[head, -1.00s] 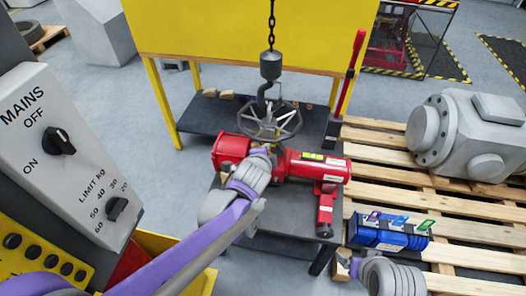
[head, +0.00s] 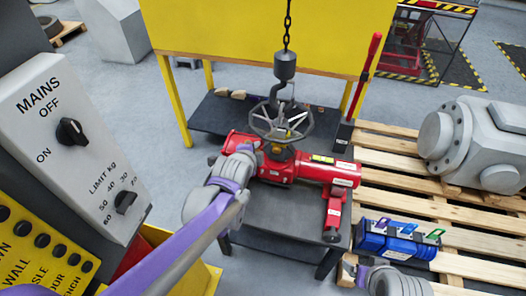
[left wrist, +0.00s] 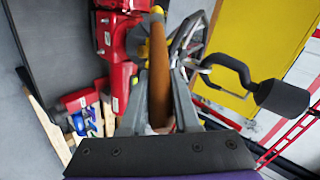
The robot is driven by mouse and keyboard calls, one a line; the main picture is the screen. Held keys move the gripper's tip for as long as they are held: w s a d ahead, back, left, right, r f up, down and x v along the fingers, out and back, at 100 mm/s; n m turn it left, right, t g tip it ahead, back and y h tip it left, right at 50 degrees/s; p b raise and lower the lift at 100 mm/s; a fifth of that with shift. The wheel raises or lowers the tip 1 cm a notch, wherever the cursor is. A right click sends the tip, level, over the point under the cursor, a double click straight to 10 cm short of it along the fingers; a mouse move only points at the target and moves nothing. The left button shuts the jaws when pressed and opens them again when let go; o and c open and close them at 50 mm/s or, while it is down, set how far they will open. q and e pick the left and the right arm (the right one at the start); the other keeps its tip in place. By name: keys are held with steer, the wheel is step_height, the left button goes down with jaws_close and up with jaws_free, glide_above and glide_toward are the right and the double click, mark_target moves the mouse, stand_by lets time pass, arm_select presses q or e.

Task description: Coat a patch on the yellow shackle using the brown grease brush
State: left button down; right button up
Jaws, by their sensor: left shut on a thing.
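My left gripper (left wrist: 160,118) is shut on the brown grease brush (left wrist: 160,70), which points away from the fingers in the left wrist view. In the head view this gripper (head: 250,150) is just left of the handwheel, over the red actuator (head: 300,166). A small yellow part (left wrist: 157,10), possibly the yellow shackle, shows at the brush's far end; I cannot tell if they touch. My right arm shows at the bottom right of the head view; its jaws are not clear.
A grey handwheel (head: 282,122) sits on the actuator, with a dark hook (head: 284,68) on a chain above it. A grey control box (head: 72,145) is close at left.

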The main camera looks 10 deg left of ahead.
arm_select(q)
steer(key=shift+a, duration=0.1)
steer(key=s, duration=0.6)
steer(key=shift+p, duration=0.45)
arm_select(e)
steer(key=shift+w+r, duration=0.3)
steer(key=shift+r, duration=0.3)
arm_select(q)
steer(key=shift+a, duration=0.1)
steer(key=shift+s, duration=0.1)
steer(key=s, duration=0.2)
steer(key=shift+s+p, duration=0.35)
steer(key=shift+s, duration=0.05)
arm_select(e)
steer(key=shift+w+r, duration=0.2)
steer(key=shift+r, duration=0.3)
